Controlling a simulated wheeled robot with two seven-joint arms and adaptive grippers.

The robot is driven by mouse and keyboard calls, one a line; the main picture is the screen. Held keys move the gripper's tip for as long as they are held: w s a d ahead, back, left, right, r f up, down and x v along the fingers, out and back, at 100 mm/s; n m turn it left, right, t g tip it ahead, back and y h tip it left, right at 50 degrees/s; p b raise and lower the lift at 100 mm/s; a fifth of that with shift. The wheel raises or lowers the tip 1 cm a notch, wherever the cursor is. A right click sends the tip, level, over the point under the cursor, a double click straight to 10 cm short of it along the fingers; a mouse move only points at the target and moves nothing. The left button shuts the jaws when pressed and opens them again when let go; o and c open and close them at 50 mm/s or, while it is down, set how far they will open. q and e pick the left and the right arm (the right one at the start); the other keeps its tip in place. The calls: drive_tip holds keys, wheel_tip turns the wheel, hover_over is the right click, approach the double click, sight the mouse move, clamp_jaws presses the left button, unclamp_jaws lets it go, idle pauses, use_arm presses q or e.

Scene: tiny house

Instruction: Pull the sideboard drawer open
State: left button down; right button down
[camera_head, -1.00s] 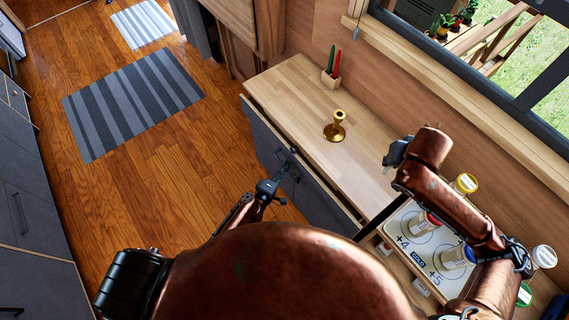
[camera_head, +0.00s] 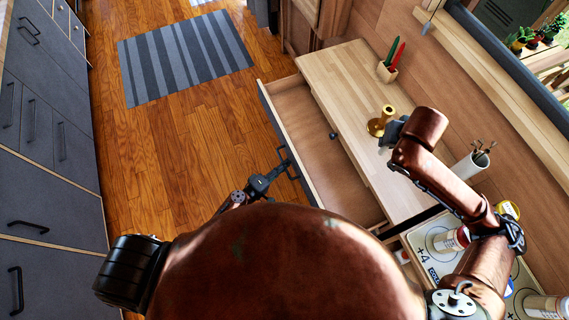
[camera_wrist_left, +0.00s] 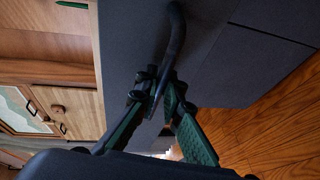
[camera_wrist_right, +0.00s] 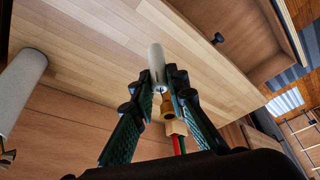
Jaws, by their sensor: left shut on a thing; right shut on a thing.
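The sideboard (camera_head: 335,72) has a pale wooden top. Its drawer (camera_head: 298,137) stands well open, with its bare wooden inside showing. My left gripper (camera_head: 272,178) is shut on the dark bar handle (camera_head: 290,163) on the drawer's grey front. In the left wrist view, the handle (camera_wrist_left: 176,35) runs down between the fingertips (camera_wrist_left: 160,90). My right gripper (camera_head: 388,137) is over the sideboard top. In the right wrist view, its fingers (camera_wrist_right: 160,84) are shut on a whitish cylinder (camera_wrist_right: 157,62); I cannot tell exactly what it is.
A brass candlestick (camera_head: 381,121) and a small holder with red and green sticks (camera_head: 388,70) stand on the top. A white utensil pot (camera_head: 470,166) and jars are at right. A small dark knob-like thing (camera_head: 333,135) shows at the drawer. Striped rug and open floor lie left.

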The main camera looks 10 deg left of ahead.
use_arm(q)
drive_tip(key=shift+a, duration=0.15)
drive_tip(key=c, duration=2)
unclamp_jaws()
drive_tip(key=shift+c, duration=0.2)
drive_tip(key=v, duration=1.2)
